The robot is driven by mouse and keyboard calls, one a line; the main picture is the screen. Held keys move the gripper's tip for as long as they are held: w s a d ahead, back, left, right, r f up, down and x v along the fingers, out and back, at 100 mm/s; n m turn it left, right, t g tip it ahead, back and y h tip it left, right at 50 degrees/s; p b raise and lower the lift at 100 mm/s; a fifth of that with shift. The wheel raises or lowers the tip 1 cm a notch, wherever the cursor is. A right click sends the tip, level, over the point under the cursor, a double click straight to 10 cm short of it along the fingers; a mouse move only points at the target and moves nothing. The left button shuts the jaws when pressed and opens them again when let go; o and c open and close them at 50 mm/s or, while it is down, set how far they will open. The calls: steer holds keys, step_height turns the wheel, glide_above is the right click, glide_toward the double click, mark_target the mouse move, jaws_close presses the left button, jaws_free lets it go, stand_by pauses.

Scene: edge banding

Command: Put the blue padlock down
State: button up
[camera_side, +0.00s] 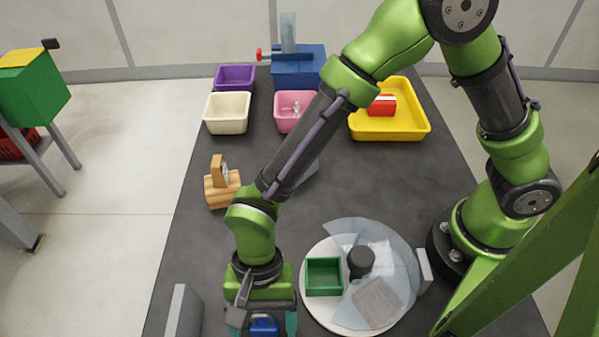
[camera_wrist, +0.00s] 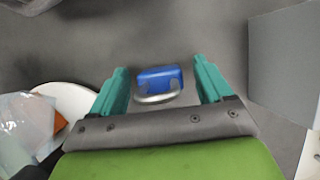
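The blue padlock (camera_side: 264,325) is at the bottom edge of the side view, between the teal fingers of my gripper (camera_side: 260,332). In the wrist view the padlock (camera_wrist: 160,77) has a blue body and a grey shackle turned toward my palm. My gripper (camera_wrist: 159,72) is open around it, with a gap between the padlock and each finger. The padlock appears to lie on the dark table (camera_side: 200,250); its underside is hidden.
A grey block (camera_side: 184,311) stands left of my gripper. A round white turntable (camera_side: 316,312) with a green box (camera_side: 324,276) and clear panels is to the right. A wooden stand (camera_side: 221,188) is behind. Purple, cream, pink and yellow bins (camera_side: 420,125) stand at the back.

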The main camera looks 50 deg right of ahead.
steer(key=shift+r, duration=0.1)
steer(key=v, duration=1.2)
steer(key=w+d+r+n+t, duration=0.1)
steer(key=w+d+r+t, duration=0.25)
steer(key=d, duration=0.45)
steer(key=w+d+r+n+t, duration=0.1)
steer(key=w+d+r+t, duration=0.1)
steer(key=d+r, duration=0.4)
steer(key=s+d+r+n+t, duration=0.1)
steer(key=d+t, duration=0.1)
steer(key=d, duration=0.6)
steer(key=s+d+r+n+t+h, duration=0.1)
steer(key=s+d+n+t, duration=0.1)
steer(key=d, duration=0.6)
steer(key=shift+s+d+r+t, duration=0.15)
steer(key=shift+s+r+t, duration=0.2)
steer(key=shift+t, duration=0.1)
